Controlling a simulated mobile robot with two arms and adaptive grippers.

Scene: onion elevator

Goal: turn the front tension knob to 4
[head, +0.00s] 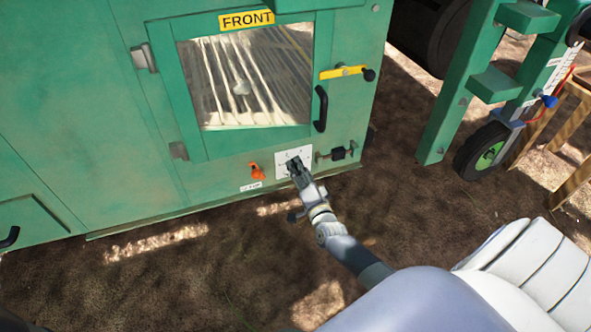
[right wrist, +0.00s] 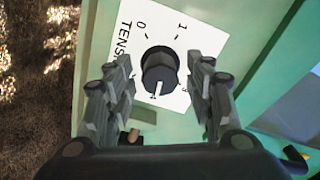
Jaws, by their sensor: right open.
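The front tension knob (right wrist: 158,68) is a round black knob with a white pointer line, on a white dial plate (right wrist: 192,22). The plate shows part of the word TENSION, with 0 and 1 at the top. In this view the pointer points down, toward a partly hidden mark that looks like 4. My right gripper (right wrist: 160,75) is open, with one finger on each side of the knob; I cannot tell whether they touch it. In the head view the right gripper (head: 298,170) is at the dial plate (head: 282,157) and hides the knob. My left gripper is not in view.
The plate is on a green machine panel below a windowed door with a FRONT label (head: 247,20). A black door handle (head: 321,108) and yellow lever (head: 343,72) are above.

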